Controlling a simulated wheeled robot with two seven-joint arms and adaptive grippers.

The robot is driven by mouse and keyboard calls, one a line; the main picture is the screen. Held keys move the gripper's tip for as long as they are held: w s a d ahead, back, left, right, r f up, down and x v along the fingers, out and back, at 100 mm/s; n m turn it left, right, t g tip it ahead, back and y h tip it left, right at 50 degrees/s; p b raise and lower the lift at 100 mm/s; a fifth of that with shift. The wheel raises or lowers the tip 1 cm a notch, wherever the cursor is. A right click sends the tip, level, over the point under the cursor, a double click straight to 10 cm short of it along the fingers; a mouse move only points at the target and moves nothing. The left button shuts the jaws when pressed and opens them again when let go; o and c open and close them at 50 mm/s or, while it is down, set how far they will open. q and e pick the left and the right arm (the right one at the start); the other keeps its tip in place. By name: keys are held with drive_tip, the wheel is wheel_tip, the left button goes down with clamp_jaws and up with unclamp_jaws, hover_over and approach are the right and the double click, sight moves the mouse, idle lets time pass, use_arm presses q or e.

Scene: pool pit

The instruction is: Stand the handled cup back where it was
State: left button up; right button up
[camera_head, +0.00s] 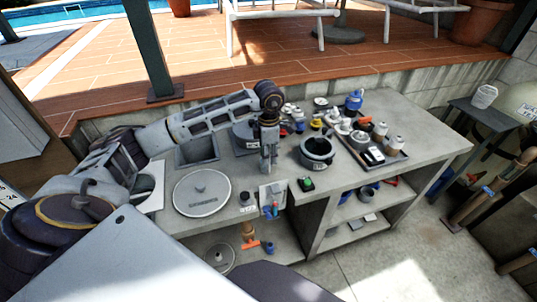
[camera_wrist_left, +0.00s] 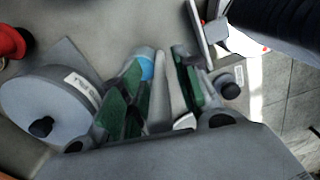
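No cup with a clear handle can be picked out. My right gripper is not in view.
The grey counter (camera_head: 427,138) holds a round lid (camera_head: 201,195), a dark round pot (camera_head: 316,152) and a crowded tray of small items (camera_head: 396,157). A dark green post (camera_head: 148,45) rises behind it. Shelves below hold loose items.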

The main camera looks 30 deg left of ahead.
use_arm(q)
drive_tip(key=shift+r, duration=0.1)
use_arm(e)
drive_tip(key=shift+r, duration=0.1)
use_arm(q)
wheel_tip(320, 180, up, 5)
drive_tip(key=shift+r, duration=0.1)
wheel_tip(320, 180, up, 6)
drive_tip(key=shift+f+b, duration=0.15)
drive_tip(key=shift+b, duration=0.4)
drive_tip(key=shift+r, duration=0.55)
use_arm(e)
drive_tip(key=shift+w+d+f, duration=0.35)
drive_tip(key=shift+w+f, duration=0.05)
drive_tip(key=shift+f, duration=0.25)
use_arm(q)
drive_tip(key=shift+f, duration=0.1)
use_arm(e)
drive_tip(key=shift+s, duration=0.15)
